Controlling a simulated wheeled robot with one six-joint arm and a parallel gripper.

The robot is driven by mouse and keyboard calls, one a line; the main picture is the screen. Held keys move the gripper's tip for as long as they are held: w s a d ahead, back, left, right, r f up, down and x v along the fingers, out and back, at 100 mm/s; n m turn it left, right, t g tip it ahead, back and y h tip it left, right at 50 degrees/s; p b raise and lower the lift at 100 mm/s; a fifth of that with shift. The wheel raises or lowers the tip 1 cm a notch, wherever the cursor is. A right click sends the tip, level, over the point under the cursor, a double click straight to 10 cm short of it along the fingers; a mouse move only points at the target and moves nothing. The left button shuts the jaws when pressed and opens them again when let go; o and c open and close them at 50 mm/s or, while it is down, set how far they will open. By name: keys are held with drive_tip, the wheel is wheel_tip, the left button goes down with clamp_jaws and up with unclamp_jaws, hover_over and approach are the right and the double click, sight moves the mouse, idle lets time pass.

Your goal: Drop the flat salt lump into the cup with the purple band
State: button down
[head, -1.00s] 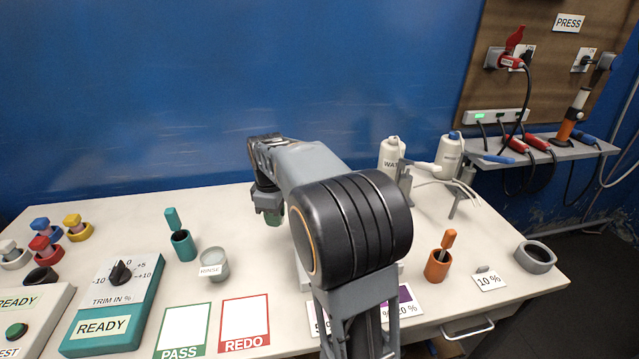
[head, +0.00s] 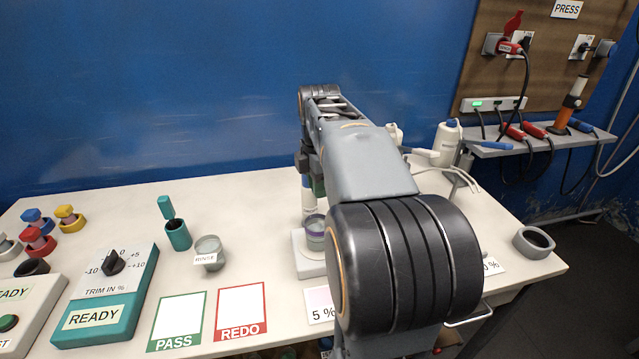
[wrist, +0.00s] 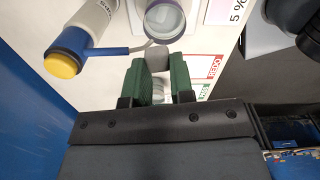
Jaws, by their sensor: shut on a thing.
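My gripper (wrist: 160,75) has green fingers shut on a small grey lump (wrist: 158,55), which shows at the fingertips in the wrist view. I take it for the flat salt lump; its full shape is partly hidden by the fingers. The cup with the purple band (wrist: 166,18) is just beyond the lump in the wrist view. In the head view this cup (head: 315,234) stands on a white block, partly hidden by my arm. My gripper (head: 318,186) is behind and above the cup there, mostly hidden by my arm.
The rinse cup (head: 208,252) and a teal holder (head: 178,236) stand left on the table. PASS and REDO cards (head: 241,312) lie in front.

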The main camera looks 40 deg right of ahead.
drive_tip(key=shift+f+b, duration=1.05)
drive_tip(key=shift+f, duration=0.5)
drive_tip(key=shift+r, duration=0.1)
drive_tip(key=c, duration=0.9)
unclamp_jaws()
drive_tip(key=shift+r, duration=0.1)
wheel_tip(320, 180, up, 14)
drive_tip(key=p, duration=0.3)
drive_tip(key=shift+f, duration=0.2)
drive_tip(key=shift+s, duration=0.15)
